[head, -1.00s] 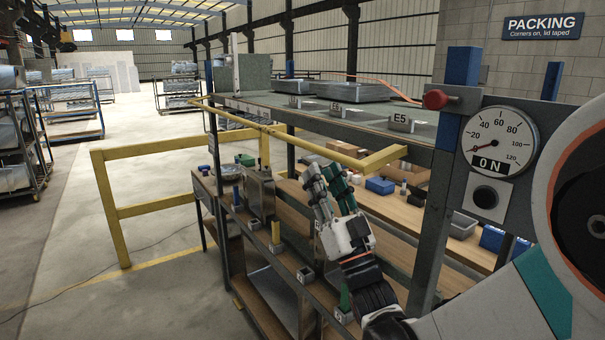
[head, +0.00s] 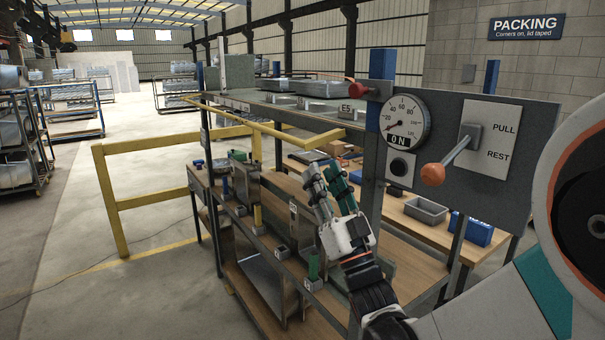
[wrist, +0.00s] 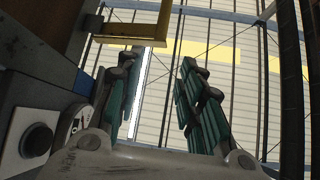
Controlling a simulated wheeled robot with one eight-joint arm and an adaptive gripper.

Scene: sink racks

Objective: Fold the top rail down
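The top rail (head: 262,124) is a yellow bar along the front of the upper shelf. It stands out level from the shelf edge, and its right end bends back toward the post. My gripper (head: 324,170) is below that right end in the head view, fingers pointing up, apart from the rail as far as I can tell. In the wrist view my gripper (wrist: 160,78) has its two teal fingers spread with nothing between them. A yellow bar (wrist: 128,29), apparently the rail's end, shows at upper left there, beyond the left finger.
A panel (head: 530,135) at right carries an orange-knobbed lever (head: 433,174), a gauge (head: 405,120) and a black button (head: 398,167). A red knob (head: 357,90) is on the blue-topped post.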

